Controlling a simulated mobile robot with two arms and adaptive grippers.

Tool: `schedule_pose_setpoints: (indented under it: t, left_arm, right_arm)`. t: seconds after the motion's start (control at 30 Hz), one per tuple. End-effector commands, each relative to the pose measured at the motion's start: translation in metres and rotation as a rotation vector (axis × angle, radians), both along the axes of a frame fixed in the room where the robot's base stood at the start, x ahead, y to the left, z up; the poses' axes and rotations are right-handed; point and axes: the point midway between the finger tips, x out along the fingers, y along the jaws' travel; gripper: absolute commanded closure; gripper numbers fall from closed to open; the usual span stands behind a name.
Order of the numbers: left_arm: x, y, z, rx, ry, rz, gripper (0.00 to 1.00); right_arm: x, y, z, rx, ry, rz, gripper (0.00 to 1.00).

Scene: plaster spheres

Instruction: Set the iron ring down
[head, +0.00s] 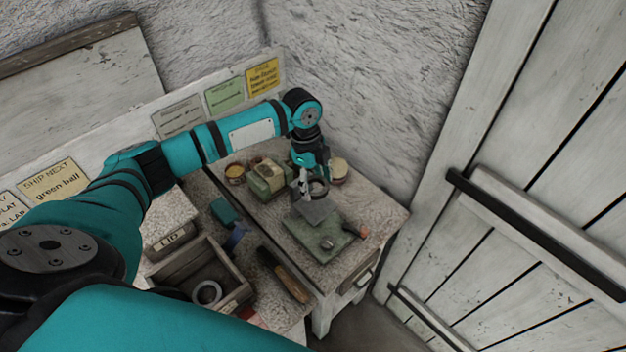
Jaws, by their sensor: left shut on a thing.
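My left gripper (305,188) reaches down over the right end of the bench, its arm coming in from the left. It is shut on a small dark ring (325,190), which looks like the iron ring. The ring is just beside the fingertips, above a grey plate (316,211) and the green board (322,247); the gap below it is hard to judge. The fingers and part of the ring are small and partly hidden by the gripper. My right gripper is out of view.
A small metal piece (327,243) sits on the green board. A green box (267,180) and round tins (235,173) stand behind. A wooden box (235,290) holds a grey ring (207,292). A wood-handled tool (290,285) lies near the front.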

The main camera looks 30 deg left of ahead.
Motion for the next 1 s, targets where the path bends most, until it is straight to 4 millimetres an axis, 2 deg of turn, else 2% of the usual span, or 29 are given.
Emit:
schedule_pose_setpoints:
  t: [0.17,0.4,0.63,0.83,1.0]
  left_arm:
    - [0.0,0.0,0.0,0.0,-0.001,0.002,0.81]
    - [0.0,0.0,0.003,-0.002,0.0,0.003,0.81]
    - [0.0,0.0,-0.023,-0.001,0.001,0.004,0.81]
    - [0.0,0.0,-0.045,-0.001,0.0,0.003,0.81]
    - [0.0,0.0,-0.055,-0.001,0.0,0.003,0.81]
  right_arm:
    - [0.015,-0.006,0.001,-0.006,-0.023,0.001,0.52]
    - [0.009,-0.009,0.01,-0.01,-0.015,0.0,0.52]
    - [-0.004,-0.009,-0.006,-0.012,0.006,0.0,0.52]
    - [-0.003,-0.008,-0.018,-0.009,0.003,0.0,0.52]
    - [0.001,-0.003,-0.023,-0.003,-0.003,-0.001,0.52]
